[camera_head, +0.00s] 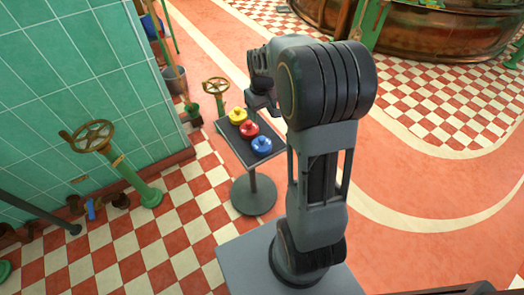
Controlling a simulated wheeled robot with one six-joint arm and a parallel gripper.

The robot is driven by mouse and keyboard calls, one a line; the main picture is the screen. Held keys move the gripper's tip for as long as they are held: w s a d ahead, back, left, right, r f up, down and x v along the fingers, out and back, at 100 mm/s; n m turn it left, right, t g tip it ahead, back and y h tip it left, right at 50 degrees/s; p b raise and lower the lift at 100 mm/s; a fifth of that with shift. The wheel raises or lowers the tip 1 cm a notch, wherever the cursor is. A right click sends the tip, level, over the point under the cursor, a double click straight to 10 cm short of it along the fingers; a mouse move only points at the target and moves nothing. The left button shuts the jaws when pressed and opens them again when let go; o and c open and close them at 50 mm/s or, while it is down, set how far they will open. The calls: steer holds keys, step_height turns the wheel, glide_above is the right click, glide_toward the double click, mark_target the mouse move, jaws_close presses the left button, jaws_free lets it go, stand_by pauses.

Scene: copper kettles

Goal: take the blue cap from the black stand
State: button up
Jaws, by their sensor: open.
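The blue cap (261,146) sits on the top of the black stand (238,148), near its right front corner. A red cap (249,129) and a yellow cap (238,116) stand behind it in a slanting row. My gripper (263,105) is above the back right part of the stand, small and dark in this view. It is open and looks empty, apart from the blue cap. My own arm hides part of the view to the right of the stand.
A green post with a brass handwheel (216,88) stands just behind the stand. Another green valve with a handwheel (92,136) is by the tiled wall (60,75) at left. A bucket (174,79) is farther back. Checkered floor is clear before the stand.

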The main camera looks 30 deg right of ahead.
mark_target(262, 138)
step_height(262, 138, down, 14)
steer(key=b, duration=0.3)
steer(key=shift+w+r, duration=0.1)
steer(key=shift+r, duration=0.05)
steer(key=shift+c, duration=0.2)
steer(key=c, duration=1)
steer(key=shift+r, duration=0.1)
